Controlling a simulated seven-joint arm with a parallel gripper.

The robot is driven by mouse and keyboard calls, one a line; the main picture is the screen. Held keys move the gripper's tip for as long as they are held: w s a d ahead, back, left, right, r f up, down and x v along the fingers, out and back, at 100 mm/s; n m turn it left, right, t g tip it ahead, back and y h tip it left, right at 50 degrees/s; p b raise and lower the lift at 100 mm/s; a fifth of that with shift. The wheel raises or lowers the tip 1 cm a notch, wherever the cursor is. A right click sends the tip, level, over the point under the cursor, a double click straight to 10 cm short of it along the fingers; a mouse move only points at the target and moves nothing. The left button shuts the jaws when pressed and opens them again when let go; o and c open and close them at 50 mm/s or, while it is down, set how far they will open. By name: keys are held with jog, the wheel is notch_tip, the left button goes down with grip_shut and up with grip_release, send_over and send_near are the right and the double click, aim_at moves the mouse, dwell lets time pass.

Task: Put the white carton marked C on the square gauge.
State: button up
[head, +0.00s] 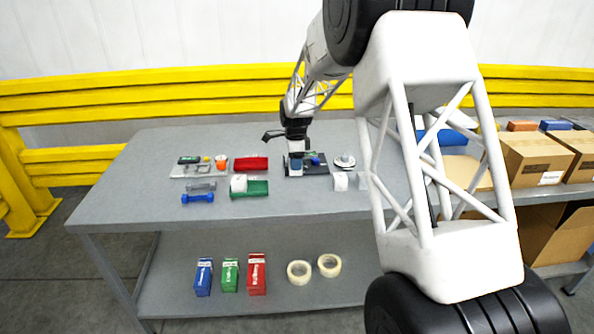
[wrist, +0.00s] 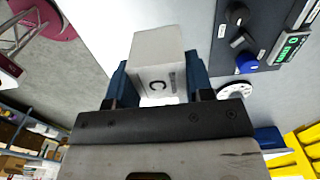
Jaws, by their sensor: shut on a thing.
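The white carton marked C (wrist: 158,70) is held between the blue fingers of my gripper (wrist: 160,88), with its C facing the wrist camera. In the head view my gripper (head: 296,166) points down over the table, in front of a black panel (head: 316,168). The carton is hard to make out there. I cannot tell for sure which piece is the square gauge. A grey plate with small coloured items (head: 192,171) lies at the table's left. The black panel with knobs and a green display also shows in the wrist view (wrist: 262,35).
Left of my gripper are a red tray (head: 251,164), a green tray (head: 258,188) with a white block, and a blue dumbbell-shaped piece (head: 197,199). White blocks (head: 340,182) and a round dial-like device (head: 345,161) are to the right. The table's front left is clear.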

jog(key=w, duration=1.6)
jog(key=shift+d, duration=0.45)
jog(key=shift+f, duration=0.2)
jog(key=shift+f, duration=2.8)
jog(key=o, duration=1)
jog(key=shift+r, duration=0.1)
